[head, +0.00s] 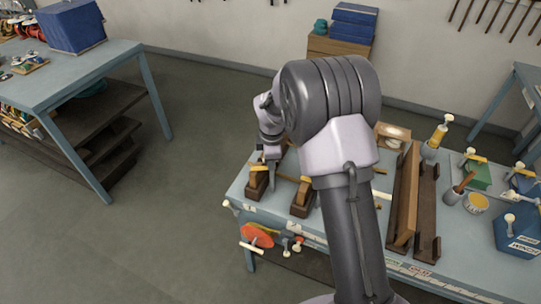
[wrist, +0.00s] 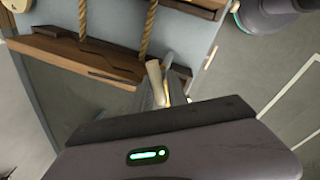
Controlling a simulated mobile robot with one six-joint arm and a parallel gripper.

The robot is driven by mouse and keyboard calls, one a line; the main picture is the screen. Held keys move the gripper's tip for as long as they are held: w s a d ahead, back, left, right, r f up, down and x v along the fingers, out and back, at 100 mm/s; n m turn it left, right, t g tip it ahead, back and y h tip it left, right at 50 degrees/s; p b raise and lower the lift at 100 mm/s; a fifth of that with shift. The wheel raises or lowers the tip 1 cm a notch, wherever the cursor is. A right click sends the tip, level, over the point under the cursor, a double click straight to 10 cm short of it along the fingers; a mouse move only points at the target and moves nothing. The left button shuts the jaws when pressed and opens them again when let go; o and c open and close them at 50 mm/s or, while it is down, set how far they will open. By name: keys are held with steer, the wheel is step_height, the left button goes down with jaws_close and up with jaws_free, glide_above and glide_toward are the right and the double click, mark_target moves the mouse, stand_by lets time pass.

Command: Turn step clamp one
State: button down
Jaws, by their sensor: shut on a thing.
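Two dark wooden blocks with yellow clamp pieces stand at the table's near left corner, a left one (head: 257,182) and a right one (head: 302,200). My gripper (head: 272,165) reaches down at the left block, its fingers beside the yellow piece. In the wrist view, my gripper (wrist: 170,88) is shut on a pale, rounded handle (wrist: 155,76) near the end of a dark wooden bar (wrist: 75,55). The fingers hide part of the handle. I cannot read a label saying which clamp is number one.
Ropes (wrist: 147,28) run close by in the wrist view. Floor left of the table is clear.

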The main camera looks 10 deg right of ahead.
steer(key=shift+w+r+n+p, duration=0.15)
steer(key=shift+n+p, duration=0.15)
steer(key=shift+n, duration=0.4)
steer(key=shift+r+n+p, duration=0.1)
steer(key=shift+n+p, duration=0.2)
steer(key=shift+n, duration=0.4)
steer(key=shift+y, duration=0.3)
steer(key=c, duration=1.4)
jaws_free()
steer(key=shift+o, duration=0.3)
steer(key=shift+f, duration=0.15)
steer(key=s+r+p, duration=0.1)
steer(key=r, duration=0.7)
steer(key=s+r+p, duration=0.1)
steer(key=s+r, duration=0.1)
steer(key=r, duration=0.7)
steer(key=shift+s+d, duration=0.3)
